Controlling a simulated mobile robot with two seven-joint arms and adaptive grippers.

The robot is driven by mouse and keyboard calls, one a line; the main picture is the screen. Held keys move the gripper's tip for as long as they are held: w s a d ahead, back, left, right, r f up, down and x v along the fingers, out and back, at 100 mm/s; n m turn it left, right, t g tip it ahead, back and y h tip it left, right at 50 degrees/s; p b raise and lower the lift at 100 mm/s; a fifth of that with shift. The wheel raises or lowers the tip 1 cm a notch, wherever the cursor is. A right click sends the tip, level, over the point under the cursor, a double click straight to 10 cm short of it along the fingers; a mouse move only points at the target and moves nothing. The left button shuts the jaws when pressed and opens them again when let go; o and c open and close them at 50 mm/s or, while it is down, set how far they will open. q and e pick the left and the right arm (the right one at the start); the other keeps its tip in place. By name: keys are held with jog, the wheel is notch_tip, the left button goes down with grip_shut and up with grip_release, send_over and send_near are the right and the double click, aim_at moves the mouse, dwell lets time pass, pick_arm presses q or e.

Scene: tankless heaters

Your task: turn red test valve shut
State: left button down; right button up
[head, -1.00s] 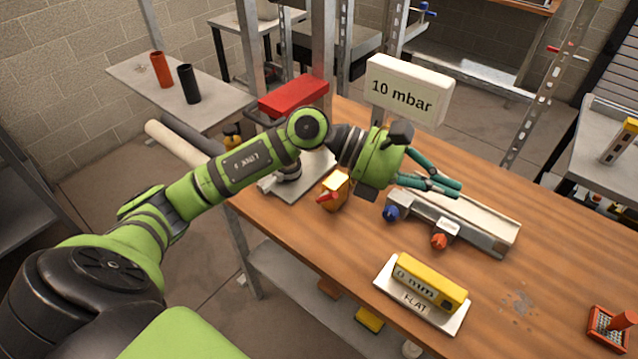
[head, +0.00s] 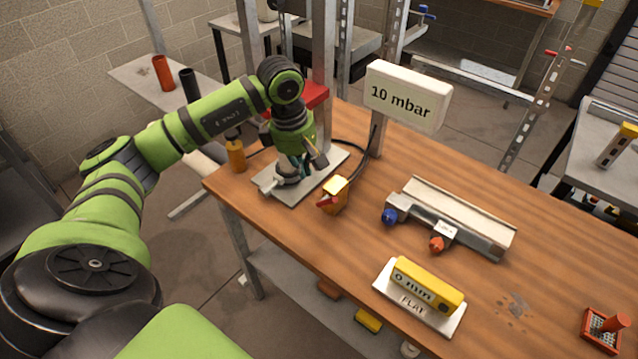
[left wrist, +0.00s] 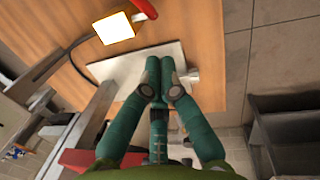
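A yellow block-shaped fitting (head: 336,194) with a red lever (head: 326,203) stands on the wooden bench; I take it to be the red test valve. In the left wrist view its lit yellow top (left wrist: 114,28) and the red lever (left wrist: 136,12) show at the upper edge. My left gripper (head: 291,172) points down over a grey plate (head: 322,178), left of and apart from the lever. In the left wrist view its teal fingertips (left wrist: 162,78) are close together over the plate; what lies between them is hidden. My right gripper is out of view.
A "10 mbar" sign (head: 408,96) stands behind the plate. A rail with a blue knob (head: 389,217) and an orange knob (head: 437,244) lies to the right. A yellow "0 mm" block (head: 428,285) is near the front edge. An orange bottle (head: 236,155) stands at the left edge.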

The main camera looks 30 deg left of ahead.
aim_at(322, 202)
pick_arm(q)
jog(key=shift+w+d+f+p, duration=0.15)
jog(key=shift+d+f+p, duration=0.4)
jog(key=shift+f, duration=0.45)
jog(key=shift+w+d+f+p, duration=0.2)
jog(key=shift+d+f+p, duration=0.35)
jog(key=shift+f, duration=0.45)
jog(key=shift+w+d+f+p, duration=0.15)
jog(key=shift+d+f+p, duration=0.4)
jog(key=shift+f, duration=0.45)
